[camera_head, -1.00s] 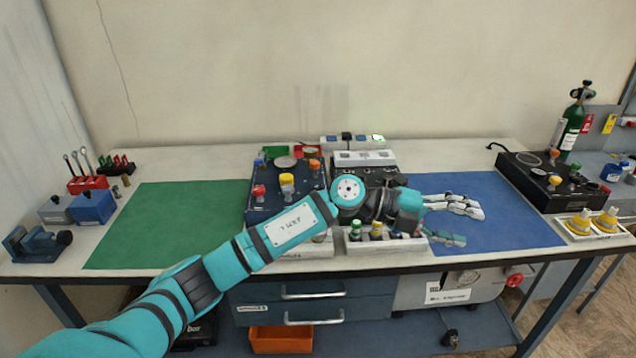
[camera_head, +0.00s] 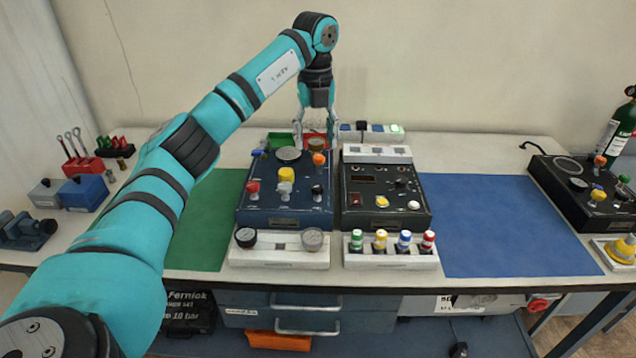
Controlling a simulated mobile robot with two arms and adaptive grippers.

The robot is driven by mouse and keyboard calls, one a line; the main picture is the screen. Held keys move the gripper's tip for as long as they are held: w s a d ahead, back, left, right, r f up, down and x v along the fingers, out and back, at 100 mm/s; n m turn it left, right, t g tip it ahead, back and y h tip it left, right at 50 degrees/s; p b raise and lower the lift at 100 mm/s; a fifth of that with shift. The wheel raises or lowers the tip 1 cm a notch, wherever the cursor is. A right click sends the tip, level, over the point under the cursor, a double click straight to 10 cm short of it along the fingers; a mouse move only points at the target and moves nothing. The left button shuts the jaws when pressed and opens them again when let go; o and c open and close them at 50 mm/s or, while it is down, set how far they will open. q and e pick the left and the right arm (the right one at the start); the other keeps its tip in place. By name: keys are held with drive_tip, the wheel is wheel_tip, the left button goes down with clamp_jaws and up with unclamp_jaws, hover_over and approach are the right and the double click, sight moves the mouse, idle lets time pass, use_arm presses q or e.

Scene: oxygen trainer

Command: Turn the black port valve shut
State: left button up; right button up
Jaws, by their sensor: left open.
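The blue trainer panel (camera_head: 270,212) stands on the bench near the middle of the picture. A small black knob (camera_head: 317,190), which looks like the black port valve, sits at its front right corner. Around it are a red knob (camera_head: 253,187), a yellow knob (camera_head: 286,174), a grey-white knob (camera_head: 284,188) and an orange knob (camera_head: 319,158). My left gripper (camera_head: 317,138) hangs fingers down behind the panel's back right, beyond the orange knob. It is open, with nothing seen between its fingers. It is apart from the black knob. My right gripper is not in view.
A black box (camera_head: 405,180) with buttons stands right beside the panel. In front are a white tray with gauges (camera_head: 280,258) and a rack of coloured bottles (camera_head: 390,262). A red tray (camera_head: 312,139) is behind. Green (camera_head: 205,235) and blue (camera_head: 510,230) mats are clear.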

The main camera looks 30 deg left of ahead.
use_arm(q)
hover_over(317, 186)
wheel_tip(317, 186, down, 5)
drive_tip(key=shift+r, duration=0.2)
wheel_tip(317, 186, down, 5)
drive_tip(key=shift+p, duration=0.55)
wheel_tip(317, 186, down, 2)
drive_tip(key=shift+f, duration=0.2)
drive_tip(key=shift+w+f, duration=0.1)
drive_tip(key=shift+f, duration=0.5)
clamp_jaws()
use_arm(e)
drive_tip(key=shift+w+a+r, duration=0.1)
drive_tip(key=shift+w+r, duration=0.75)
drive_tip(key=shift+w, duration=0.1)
